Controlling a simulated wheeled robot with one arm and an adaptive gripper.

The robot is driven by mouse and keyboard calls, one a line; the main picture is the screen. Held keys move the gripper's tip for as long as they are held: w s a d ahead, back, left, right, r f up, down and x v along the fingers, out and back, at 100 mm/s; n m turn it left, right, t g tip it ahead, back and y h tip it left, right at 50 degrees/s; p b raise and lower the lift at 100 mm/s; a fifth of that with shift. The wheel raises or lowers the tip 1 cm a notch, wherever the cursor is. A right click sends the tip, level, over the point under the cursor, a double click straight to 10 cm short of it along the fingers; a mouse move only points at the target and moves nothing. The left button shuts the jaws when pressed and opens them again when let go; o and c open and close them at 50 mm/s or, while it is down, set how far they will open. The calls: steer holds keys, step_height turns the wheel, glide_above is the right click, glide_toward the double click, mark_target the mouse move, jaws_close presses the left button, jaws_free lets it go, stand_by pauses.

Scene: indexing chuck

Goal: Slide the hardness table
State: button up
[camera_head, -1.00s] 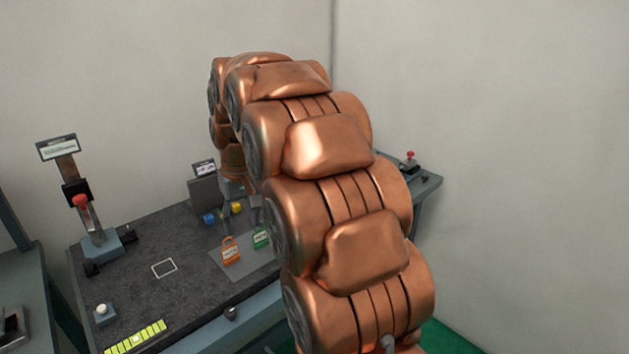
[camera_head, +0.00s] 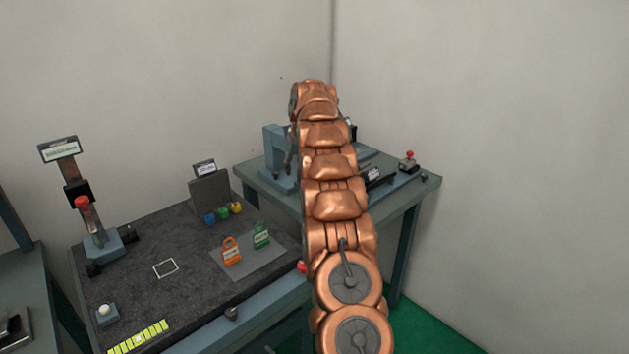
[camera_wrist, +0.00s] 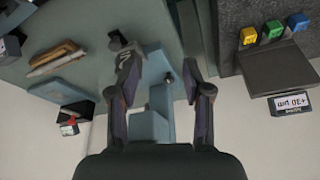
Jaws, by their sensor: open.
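A blue-grey machine with an upright column and a foot (camera_head: 275,160) stands on the right-hand table; it looks like the hardness tester, but no label on it can be read. My arm hides its right side in the head view. In the wrist view, blue-grey parts of it (camera_wrist: 158,122) show between and beyond my fingers, with a small dark knob. My gripper (camera_wrist: 160,70) is open, with its fingers on either side of these parts. I cannot tell whether they touch. A separate sliding table on the machine cannot be made out.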

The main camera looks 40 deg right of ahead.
steer(key=d+f, duration=0.3)
steer(key=d, duration=0.5)
steer(key=shift+m+h, duration=0.3)
steer(key=shift+p+x, duration=1.5)
steer(key=shift+x, duration=2.35)
steer(key=shift+d, duration=0.1)
steer(key=shift+c, duration=0.2)
jaws_close()
